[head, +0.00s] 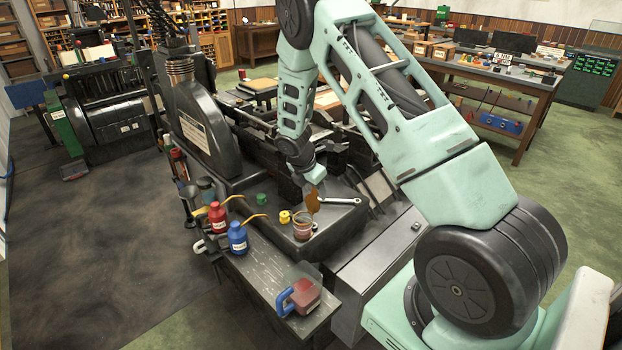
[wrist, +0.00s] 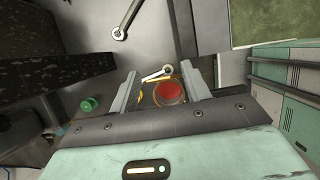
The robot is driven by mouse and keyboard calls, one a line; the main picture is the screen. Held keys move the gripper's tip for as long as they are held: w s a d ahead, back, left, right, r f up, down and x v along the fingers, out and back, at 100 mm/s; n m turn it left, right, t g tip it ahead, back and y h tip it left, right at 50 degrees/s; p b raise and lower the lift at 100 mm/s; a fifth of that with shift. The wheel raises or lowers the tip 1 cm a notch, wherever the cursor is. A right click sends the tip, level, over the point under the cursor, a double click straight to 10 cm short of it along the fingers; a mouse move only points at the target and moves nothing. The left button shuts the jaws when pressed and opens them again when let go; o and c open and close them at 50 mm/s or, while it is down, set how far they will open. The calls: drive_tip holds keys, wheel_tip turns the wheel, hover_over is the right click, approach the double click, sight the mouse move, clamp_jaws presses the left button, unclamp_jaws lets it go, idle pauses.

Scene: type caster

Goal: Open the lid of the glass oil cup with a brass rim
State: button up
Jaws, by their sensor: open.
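The glass oil cup (head: 303,228) with reddish oil stands on the dark machine ledge in the head view. Its round brass lid (head: 313,202) stands raised, roughly upright, at the rim's far side. In the wrist view the cup (wrist: 169,93) shows from above as a red disc between my fingers, with a thin yellow-brass edge (wrist: 142,97) on its left. My gripper (wrist: 163,76) is open, with a finger on each side of the cup. In the head view my gripper (head: 316,177) is just above the lid; whether it touches the lid cannot be told.
A wrench (head: 340,201) lies right of the cup. A yellow piece (head: 284,216) and a green piece (head: 261,199) stand to its left. Red (head: 217,217) and blue (head: 237,238) oil bottles and a red, blue-handled container (head: 299,297) stand on the front shelf.

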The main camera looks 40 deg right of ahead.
drive_tip(key=b+v, duration=0.3)
drive_tip(key=v, duration=1.4)
drive_tip(key=shift+b, duration=0.4)
drive_tip(key=s+a+m+y+b, duration=0.15)
drive_tip(key=s+a, duration=0.25)
drive_tip(key=a, duration=0.4)
drive_tip(key=s+a+f+m+y+b, duration=0.1)
drive_tip(key=s+a+m, duration=0.1)
drive_tip(key=s+a, duration=0.35)
drive_tip(key=s+a+m+y+b, duration=0.1)
drive_tip(key=s+a+m, duration=0.15)
drive_tip(key=a, duration=0.65)
drive_tip(key=s+a+f+m, duration=0.1)
drive_tip(key=s+a, duration=0.3)
drive_tip(key=s, duration=0.5)
drive_tip(key=s+a+f+m+y+b, duration=0.1)
drive_tip(key=s+a+m, duration=0.2)
drive_tip(key=s, duration=0.6)
drive_tip(key=shift+s+a+f+m, duration=0.3)
drive_tip(key=shift+s+a+f, duration=0.1)
drive_tip(key=shift+a, duration=0.4)
